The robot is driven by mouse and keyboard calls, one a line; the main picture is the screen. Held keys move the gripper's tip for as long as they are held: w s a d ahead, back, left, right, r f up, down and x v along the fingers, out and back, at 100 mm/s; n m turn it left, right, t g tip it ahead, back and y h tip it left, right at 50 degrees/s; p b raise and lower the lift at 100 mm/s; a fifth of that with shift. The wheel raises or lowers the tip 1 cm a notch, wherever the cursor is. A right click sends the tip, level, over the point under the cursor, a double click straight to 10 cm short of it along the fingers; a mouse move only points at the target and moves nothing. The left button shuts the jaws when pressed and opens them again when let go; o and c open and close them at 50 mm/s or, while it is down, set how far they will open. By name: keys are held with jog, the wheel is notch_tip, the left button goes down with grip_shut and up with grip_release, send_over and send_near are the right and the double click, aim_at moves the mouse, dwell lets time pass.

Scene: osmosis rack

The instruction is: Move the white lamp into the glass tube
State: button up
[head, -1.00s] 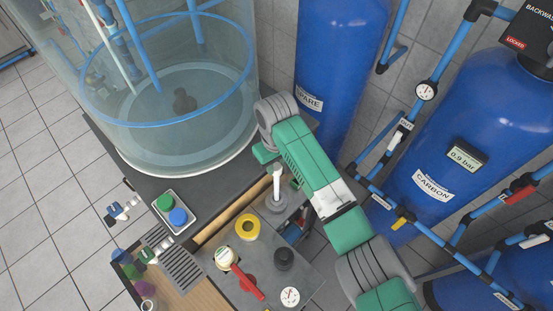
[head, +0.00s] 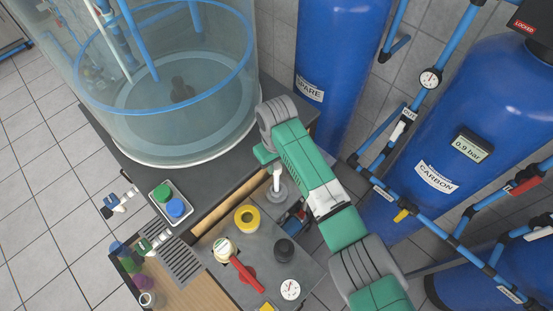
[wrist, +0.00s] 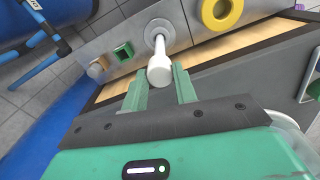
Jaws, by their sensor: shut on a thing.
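The white lamp (head: 277,180) is a slim white rod that stands over a round grey base (head: 275,192) on the grey bench plate. In the wrist view the lamp (wrist: 160,68) has its thick rounded end toward me, and its thin stem runs to the grey base. My gripper (wrist: 160,82) has its green fingers on either side of that end and is shut on it. In the head view my green and grey arm hides most of the gripper (head: 265,154). I cannot make out a separate thin glass tube; a large clear cylinder (head: 170,130) stands at the left.
A yellow ring (head: 247,218), a black knob (head: 284,249), a red-handled valve (head: 246,274) and a gauge (head: 290,289) are on the bench plate. A tray with green and blue caps (head: 172,203) lies left. Blue tanks (head: 340,70) and pipes stand close at the right.

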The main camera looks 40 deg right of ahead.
aim_at(276, 183)
jog(key=shift+f+b, duration=0.5)
jog(key=shift+f, duration=0.8)
jog(key=shift+f+b, duration=2.15)
jog(key=shift+f, duration=1.35)
jog(key=shift+f, duration=0.15)
jog(key=shift+f+b, duration=0.85)
jog(key=shift+f, duration=0.4)
jog(key=o, duration=1.3)
jog(key=shift+c, duration=0.2)
